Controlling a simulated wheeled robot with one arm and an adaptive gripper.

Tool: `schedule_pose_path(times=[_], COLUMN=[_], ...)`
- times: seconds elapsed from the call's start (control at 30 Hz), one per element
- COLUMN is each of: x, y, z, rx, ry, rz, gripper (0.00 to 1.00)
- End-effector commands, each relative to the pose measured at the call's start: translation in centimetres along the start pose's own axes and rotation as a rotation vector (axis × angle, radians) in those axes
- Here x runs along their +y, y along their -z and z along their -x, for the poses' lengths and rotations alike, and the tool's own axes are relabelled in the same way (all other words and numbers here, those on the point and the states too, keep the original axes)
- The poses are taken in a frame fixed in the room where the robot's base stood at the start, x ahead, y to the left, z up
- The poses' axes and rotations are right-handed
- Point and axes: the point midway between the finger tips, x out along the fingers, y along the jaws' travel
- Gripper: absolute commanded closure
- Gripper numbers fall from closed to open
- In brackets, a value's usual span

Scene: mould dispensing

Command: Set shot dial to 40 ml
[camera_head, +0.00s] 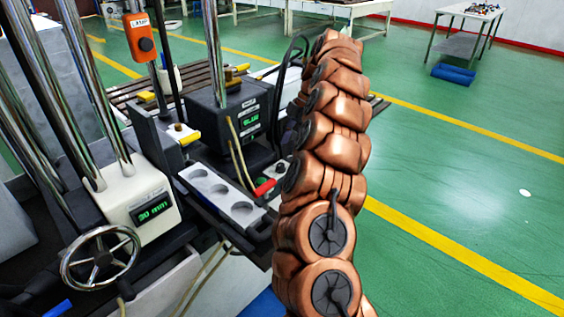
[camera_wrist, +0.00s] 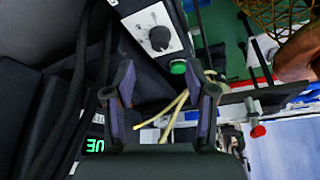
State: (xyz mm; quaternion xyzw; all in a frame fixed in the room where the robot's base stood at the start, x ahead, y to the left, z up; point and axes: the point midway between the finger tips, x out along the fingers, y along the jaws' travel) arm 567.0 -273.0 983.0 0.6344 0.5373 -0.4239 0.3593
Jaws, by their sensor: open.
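The shot dial, a round black knob (camera_wrist: 159,38) on a white panel with scale marks (camera_wrist: 146,22), is in the upper middle of the wrist view. Its marks are too small to read, so I cannot tell its setting. My gripper (camera_wrist: 168,92) is open, its two dark fingers apart with nothing held between them. The knob lies beyond the fingertips, apart from them. A green button (camera_wrist: 178,67) sits just below the panel. In the head view my copper arm covers much of the right of the machine, and my gripper is hard to make out there.
A white mould plate (camera_head: 214,188) with round recesses lies before the black box (camera_head: 205,116). A red handle (camera_head: 265,187) is beside it. A white display box (camera_head: 140,196) and handwheel (camera_head: 100,257) stand left. Pale tubes (camera_wrist: 172,118) hang near my fingers.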

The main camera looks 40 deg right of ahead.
Motion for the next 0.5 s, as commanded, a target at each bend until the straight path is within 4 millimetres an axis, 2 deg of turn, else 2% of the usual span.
schedule_pose_path(times=[0.5], x=[-0.1], y=[0.2], z=[-4.6], rx=[0.001], ry=[0.002], rz=[0.001], gripper=[0.44])
